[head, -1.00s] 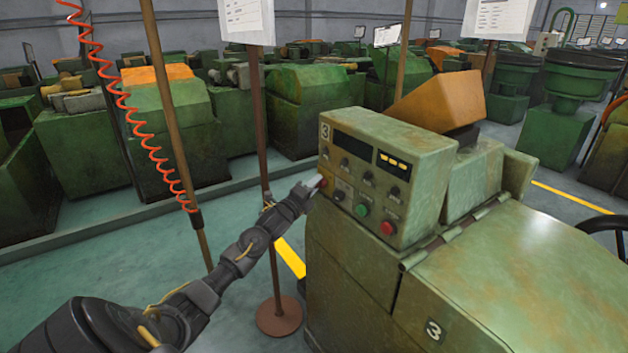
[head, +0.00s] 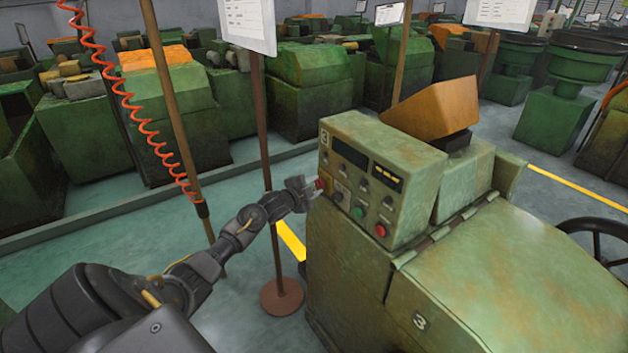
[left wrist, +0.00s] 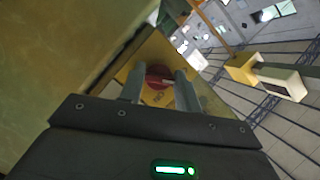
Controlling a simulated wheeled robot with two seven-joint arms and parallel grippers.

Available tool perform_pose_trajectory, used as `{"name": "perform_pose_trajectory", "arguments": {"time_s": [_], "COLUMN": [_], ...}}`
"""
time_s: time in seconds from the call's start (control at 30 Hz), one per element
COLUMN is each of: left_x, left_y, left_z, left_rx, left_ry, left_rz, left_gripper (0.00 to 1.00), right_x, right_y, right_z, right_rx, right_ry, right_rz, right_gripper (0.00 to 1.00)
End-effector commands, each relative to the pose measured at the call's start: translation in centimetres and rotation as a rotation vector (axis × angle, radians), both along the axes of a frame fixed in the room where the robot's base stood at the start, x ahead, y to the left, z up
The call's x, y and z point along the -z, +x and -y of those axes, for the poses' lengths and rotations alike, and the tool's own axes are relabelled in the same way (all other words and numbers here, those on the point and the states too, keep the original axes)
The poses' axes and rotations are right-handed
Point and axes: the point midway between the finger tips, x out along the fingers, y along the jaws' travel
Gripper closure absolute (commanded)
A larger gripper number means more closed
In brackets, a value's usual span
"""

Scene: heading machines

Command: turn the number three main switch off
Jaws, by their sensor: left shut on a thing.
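The number three machine's green control box (head: 395,160) stands at the centre of the head view, marked "3" at its upper left corner. Its main switch, a red knob (head: 320,184), sits at the box's lower left edge. In the left wrist view the red knob (left wrist: 153,72) is on a yellow plate (left wrist: 140,70), with lettering below it too small to read. My left gripper (head: 309,188) is at the knob; in the left wrist view its two fingers (left wrist: 159,80) stand on either side of it, shut on it. The exact knob angle is hard to tell. My right gripper is out of view.
A green button (head: 359,212), a red button (head: 381,230) and several dark knobs share the panel. A brown sign post (head: 265,150) on a round base and a post with a coiled red hose (head: 130,115) stand left of the machine, near my left arm.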

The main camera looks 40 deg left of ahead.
Motion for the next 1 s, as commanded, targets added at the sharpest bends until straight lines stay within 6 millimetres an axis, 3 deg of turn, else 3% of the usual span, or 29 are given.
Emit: {"name": "perform_pose_trajectory", "arguments": {"time_s": [0.33,1.0], "left_x": [-0.2,0.0], "left_y": [0.0,0.0], "left_z": [-0.1,0.0], "left_rx": [-0.001,0.0], "left_ry": [-0.182,-0.242], "left_rz": [-0.057,-0.073], "left_gripper": [0.9,0.9], "right_x": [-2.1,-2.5], "right_y": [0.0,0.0], "right_z": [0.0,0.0], "right_rx": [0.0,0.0], "right_ry": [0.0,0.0], "right_rz": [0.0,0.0], "right_gripper": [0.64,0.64]}}
